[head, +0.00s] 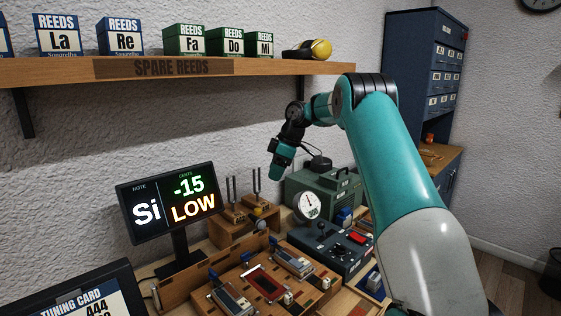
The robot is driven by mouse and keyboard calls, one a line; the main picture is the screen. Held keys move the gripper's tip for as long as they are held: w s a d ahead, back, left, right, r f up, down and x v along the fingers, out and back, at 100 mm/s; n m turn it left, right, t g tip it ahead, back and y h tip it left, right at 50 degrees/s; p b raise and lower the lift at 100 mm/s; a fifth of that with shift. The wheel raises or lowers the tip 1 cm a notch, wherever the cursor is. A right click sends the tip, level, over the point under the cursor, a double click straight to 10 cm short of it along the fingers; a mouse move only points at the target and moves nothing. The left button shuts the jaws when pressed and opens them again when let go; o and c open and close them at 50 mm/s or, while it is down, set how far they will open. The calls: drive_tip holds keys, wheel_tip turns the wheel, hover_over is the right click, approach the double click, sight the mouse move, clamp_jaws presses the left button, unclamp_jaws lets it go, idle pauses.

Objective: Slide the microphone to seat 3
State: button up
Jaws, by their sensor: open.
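I cannot make out the microphone for certain. A small round-headed grey and yellow piece (259,212) by the wooden fork stand (240,229) may be it, but it is too small to tell. No seat number is readable. A wooden rack (205,275) with dark slots and several metal reed plates lies on the bench below. My gripper (275,174) is open and empty, pointing down in the air above the bench, in front of the wall; its fingertips are small in the view.
A display (168,204) reading "Si -15 LOW" stands left of the fork stand. A green machine with a gauge (307,205) and a dark control box (325,246) with a lever stand to the right. The "SPARE REEDS" shelf (270,68) runs above. A tuning card (70,296) is at lower left.

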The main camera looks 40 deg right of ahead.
drive_tip(key=v, duration=0.4)
drive_tip(key=shift+p, duration=0.4)
drive_tip(key=shift+a, duration=0.1)
